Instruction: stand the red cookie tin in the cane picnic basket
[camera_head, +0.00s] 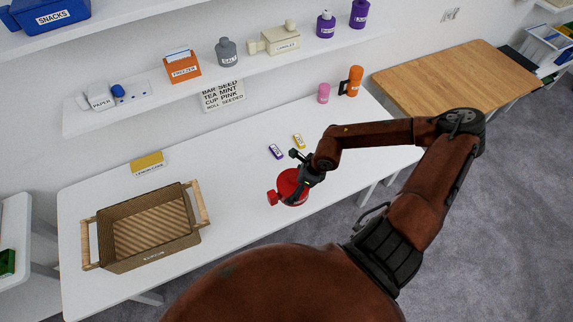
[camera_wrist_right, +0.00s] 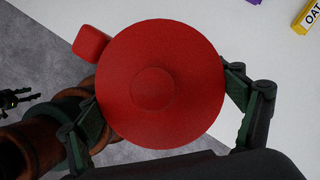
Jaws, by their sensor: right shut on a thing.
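The red cookie tin (camera_head: 290,184) is round with a knob on its lid and a small block at its side. It shows large from above in the wrist view (camera_wrist_right: 155,85). My right gripper (camera_head: 300,178) is shut on it, one finger at each side. The tin is over the table's front part; any gap beneath it is hard to tell. The cane picnic basket (camera_head: 150,258), with light wooden handles, stands empty on the table to the left, well apart from the tin. A dark gripper, apparently my left (camera_wrist_right: 16,98), shows small at the wrist view's left edge; its jaws are unclear.
A yellow lemon cake box (camera_head: 147,163) stands behind the basket. Small purple (camera_head: 276,152) and yellow (camera_head: 299,141) packets lie behind the tin. A pink container (camera_head: 323,93) and orange flask (camera_head: 355,80) stand at the back right. The table between tin and basket is clear.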

